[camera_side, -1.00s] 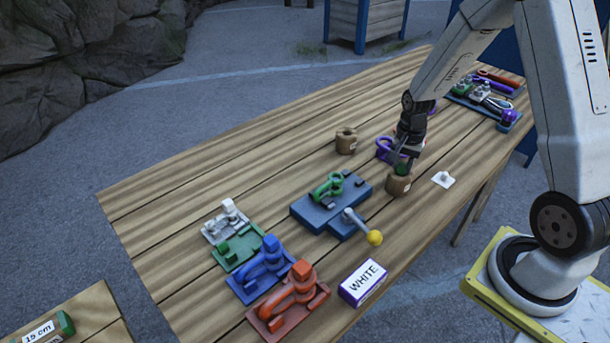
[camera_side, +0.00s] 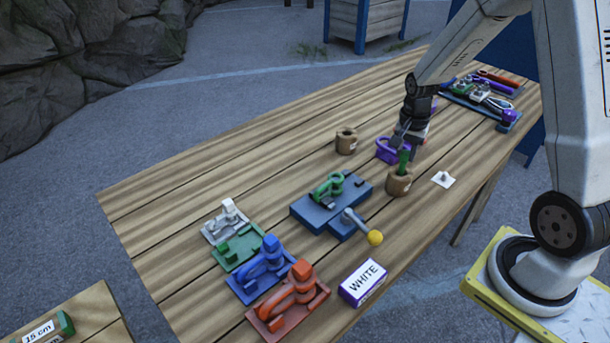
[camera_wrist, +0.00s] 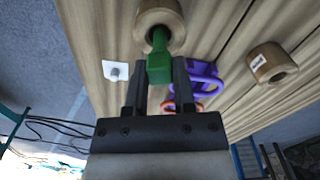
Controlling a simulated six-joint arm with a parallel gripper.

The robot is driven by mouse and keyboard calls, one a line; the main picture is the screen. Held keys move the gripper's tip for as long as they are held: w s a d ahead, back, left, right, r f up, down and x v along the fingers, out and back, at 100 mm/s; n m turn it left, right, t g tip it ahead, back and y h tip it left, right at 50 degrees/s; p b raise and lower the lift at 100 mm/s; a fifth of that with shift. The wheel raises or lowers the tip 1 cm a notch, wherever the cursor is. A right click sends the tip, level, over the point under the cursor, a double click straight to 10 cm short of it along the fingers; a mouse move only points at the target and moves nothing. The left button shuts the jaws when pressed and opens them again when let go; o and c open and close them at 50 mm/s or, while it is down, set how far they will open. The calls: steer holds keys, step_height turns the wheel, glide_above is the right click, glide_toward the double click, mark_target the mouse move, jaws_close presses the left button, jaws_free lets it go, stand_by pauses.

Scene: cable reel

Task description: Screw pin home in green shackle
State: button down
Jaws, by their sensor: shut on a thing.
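My gripper (camera_side: 403,146) is shut on the green pin (camera_side: 403,162), just above a round wooden holder (camera_side: 398,185). In the wrist view the green pin (camera_wrist: 159,66) sits between the two fingers of my gripper (camera_wrist: 160,78), with its far end at the hole of the wooden holder (camera_wrist: 160,17). I cannot tell whether its tip is still inside the hole. The green shackle (camera_side: 328,187) lies in a blue fixture (camera_side: 318,209) in the middle of the table. The fixture has a lever with a yellow knob (camera_side: 375,238).
A second wooden holder (camera_side: 346,141) and a purple shackle (camera_side: 388,150) stand near my gripper. Blue (camera_side: 262,266) and red (camera_side: 292,297) shackles sit on trays at the front left. A box marked WHITE (camera_side: 363,284) is at the front. The far left tabletop is clear.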

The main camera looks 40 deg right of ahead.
steer(key=shift+r, duration=1.2)
steer(key=shift+w, duration=0.1)
steer(key=shift+w+a, duration=0.35)
steer(key=shift+a, duration=0.1)
steer(key=w+a, duration=0.4)
steer(key=a, duration=0.3)
steer(key=w+a+r, duration=0.1)
steer(key=w+a, duration=0.3)
steer(key=a, duration=0.3)
steer(key=shift+r, duration=0.3)
steer(key=shift+f, duration=0.3)
steer(key=shift+f, duration=0.9)
steer(key=shift+f, duration=1.25)
